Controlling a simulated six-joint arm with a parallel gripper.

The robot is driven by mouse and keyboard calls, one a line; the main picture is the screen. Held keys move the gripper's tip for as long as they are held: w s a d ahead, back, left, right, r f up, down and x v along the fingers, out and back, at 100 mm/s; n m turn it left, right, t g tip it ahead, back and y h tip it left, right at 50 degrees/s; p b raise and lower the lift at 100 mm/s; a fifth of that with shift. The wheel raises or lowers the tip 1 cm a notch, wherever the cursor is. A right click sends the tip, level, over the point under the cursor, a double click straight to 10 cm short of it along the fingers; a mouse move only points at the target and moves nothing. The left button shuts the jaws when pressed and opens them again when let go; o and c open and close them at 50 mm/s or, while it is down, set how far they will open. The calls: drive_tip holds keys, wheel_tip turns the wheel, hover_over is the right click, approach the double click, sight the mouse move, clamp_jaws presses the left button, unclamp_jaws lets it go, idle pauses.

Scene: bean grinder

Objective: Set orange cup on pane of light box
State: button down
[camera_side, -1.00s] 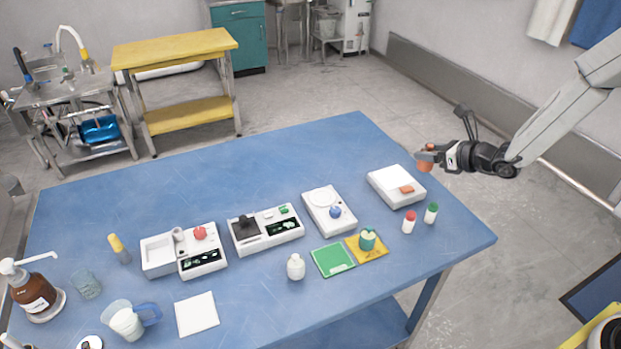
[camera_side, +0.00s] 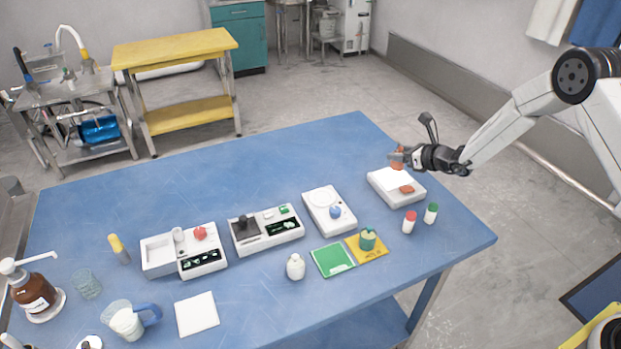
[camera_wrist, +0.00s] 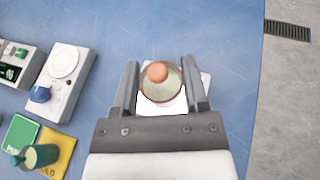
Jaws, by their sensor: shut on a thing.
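The orange cup (camera_side: 398,162) is held between the fingers of my gripper (camera_side: 403,155) in the side view. The cup is over the pane area near the back of the box. The cup hides part of the pane (camera_wrist: 165,106). I cannot tell whether its base touches it.
A white scale-like device with a blue knob (camera_side: 335,212) stands left of the light box. A green-topped jar (camera_side: 367,239) sits on a yellow mat. The table's back half is clear.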

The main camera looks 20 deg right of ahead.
sight(396, 164)
drive_tip(key=shift+w+f, duration=0.15)
drive_tip(key=shift+w, duration=0.05)
drive_tip(key=shift+w+f, duration=0.25)
drive_tip(key=shift+f, duration=1.6)
drive_tip(key=shift+f, duration=0.15)
drive_tip(key=shift+c, duration=0.5)
unclamp_jaws()
drive_tip(key=shift+r, duration=0.2)
drive_tip(key=v, duration=1.2)
